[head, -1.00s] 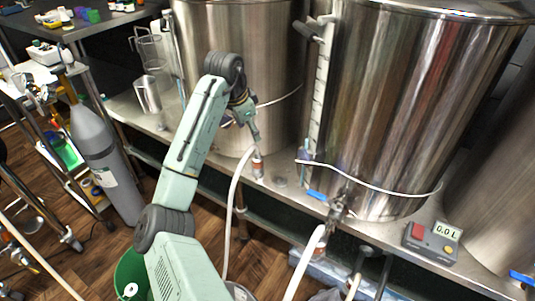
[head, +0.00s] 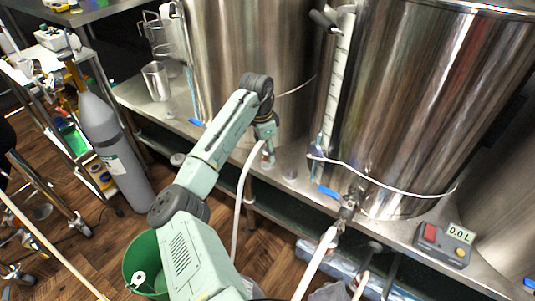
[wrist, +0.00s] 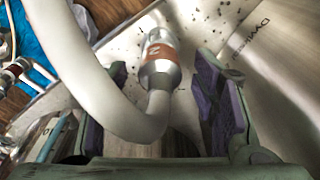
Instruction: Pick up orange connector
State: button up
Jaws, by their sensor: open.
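The orange connector (wrist: 161,53) is a short metal and clear fitting with an orange band, on the end of a pale hose (wrist: 140,118). In the wrist view it lies between the purple-padded fingers of my gripper (wrist: 164,72), toward their tips, with space on both sides. My gripper is open. In the head view my gripper (head: 267,143) is low in front of the left steel kettle, at the top of the hanging hose (head: 240,200). The connector is mostly hidden there by my gripper.
Two large steel kettles (head: 415,90) stand close behind on the metal bench. A second hose with a fitting (head: 346,207) hangs to the right. A scale reading 0.0 L (head: 444,243) sits further right. A grey gas cylinder (head: 110,150) and green bucket (head: 147,262) are on the left.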

jog(key=shift+d+f, duration=0.1)
jog(key=shift+f, duration=0.85)
grip_shut()
